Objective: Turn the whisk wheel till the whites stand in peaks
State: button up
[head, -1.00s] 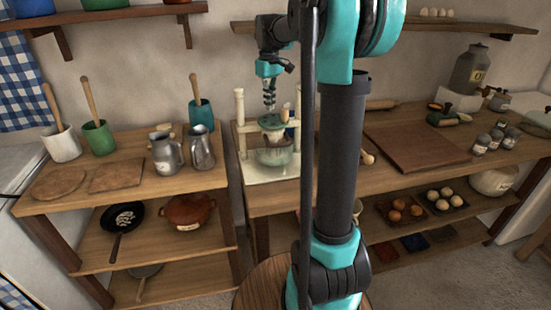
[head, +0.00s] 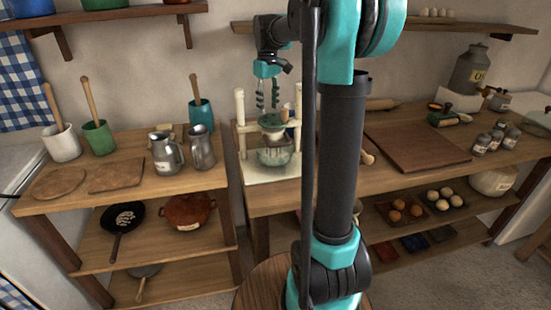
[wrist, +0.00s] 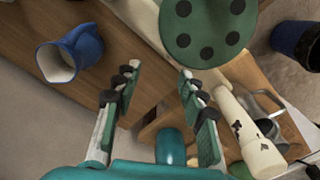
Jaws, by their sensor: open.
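The whisk stand has cream posts (head: 240,125) and a pale base, and it stands on the wooden counter. Its green whisk wheel (head: 270,120) lies flat above a clear glass bowl (head: 275,156). In the wrist view the wheel (wrist: 208,30) is a green disc with several dark round spots, at the top, cut by the frame edge. My gripper (head: 267,95) is just above the wheel, pointing down. In the wrist view my gripper (wrist: 160,70) is open, with nothing between its fingers and the wheel beyond the right fingertip. The state of the whites cannot be made out.
A blue jug (wrist: 72,52) stands near the stand. Two metal jugs (head: 167,154) stand on the left table. A wooden board (head: 415,146) lies on the counter at right. My arm hides part of the counter right of the stand.

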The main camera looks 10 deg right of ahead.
jog(key=shift+r, duration=0.15)
notch_tip(320, 180, up, 8)
dwell(0.7)
